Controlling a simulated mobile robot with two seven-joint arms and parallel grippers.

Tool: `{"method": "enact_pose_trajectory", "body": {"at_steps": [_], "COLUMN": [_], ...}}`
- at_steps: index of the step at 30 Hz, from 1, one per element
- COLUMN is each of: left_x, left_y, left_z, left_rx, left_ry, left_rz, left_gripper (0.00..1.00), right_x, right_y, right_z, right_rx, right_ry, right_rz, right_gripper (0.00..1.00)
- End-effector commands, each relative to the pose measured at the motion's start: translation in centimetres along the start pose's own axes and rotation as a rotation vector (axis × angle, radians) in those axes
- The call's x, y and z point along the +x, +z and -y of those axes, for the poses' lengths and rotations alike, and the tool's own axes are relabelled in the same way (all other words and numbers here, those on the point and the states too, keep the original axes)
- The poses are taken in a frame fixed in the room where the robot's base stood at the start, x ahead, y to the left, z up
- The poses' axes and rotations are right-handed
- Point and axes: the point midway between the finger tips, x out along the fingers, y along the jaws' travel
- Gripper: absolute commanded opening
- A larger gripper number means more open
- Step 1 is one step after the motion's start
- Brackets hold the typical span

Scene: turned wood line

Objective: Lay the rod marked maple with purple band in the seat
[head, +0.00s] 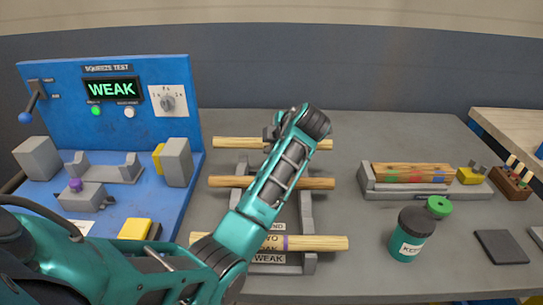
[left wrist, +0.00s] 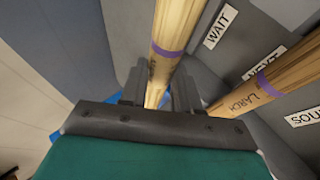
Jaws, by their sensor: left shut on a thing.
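My left gripper (head: 270,133) reaches over the rack to the farthest rod (head: 230,143) and is shut on it. In the left wrist view this pale wooden rod (left wrist: 173,35) has a purple band, and its dark lettering is too small and partly hidden to read. It lies level across the rack's far end; I cannot tell whether it touches the rack. A grey cradle with two raised ends (head: 105,172), which looks like the seat, stands empty on the blue squeeze-test machine (head: 60,125). My right gripper is not in view.
The grey rack (head: 307,215) also bears a middle rod (head: 315,183) and a near rod (head: 325,243) with a purple band. A purple-banded rod marked LARCH (left wrist: 265,90) lies beside the held one. A bottle (head: 408,240) and a rod tray (head: 375,190) stand right.

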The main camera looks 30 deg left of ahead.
Motion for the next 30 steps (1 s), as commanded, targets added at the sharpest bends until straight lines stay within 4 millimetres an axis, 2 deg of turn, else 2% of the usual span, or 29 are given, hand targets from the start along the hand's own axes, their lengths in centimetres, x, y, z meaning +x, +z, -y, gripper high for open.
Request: {"method": "enact_pose_trajectory", "body": {"at_steps": [9, 30], "left_x": [2.6, 3.5], "left_y": [1.0, 1.4], "left_z": [2.8, 3.8], "left_rx": [0.002, 0.001], "left_ry": [0.000, 0.000], "left_rz": [-0.001, 0.000], "left_gripper": [0.00, 0.00], "right_x": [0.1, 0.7], "right_y": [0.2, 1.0], "right_z": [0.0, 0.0], "right_rx": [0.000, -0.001], "right_ry": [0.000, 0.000], "right_rz": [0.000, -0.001], "right_gripper": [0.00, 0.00]}}
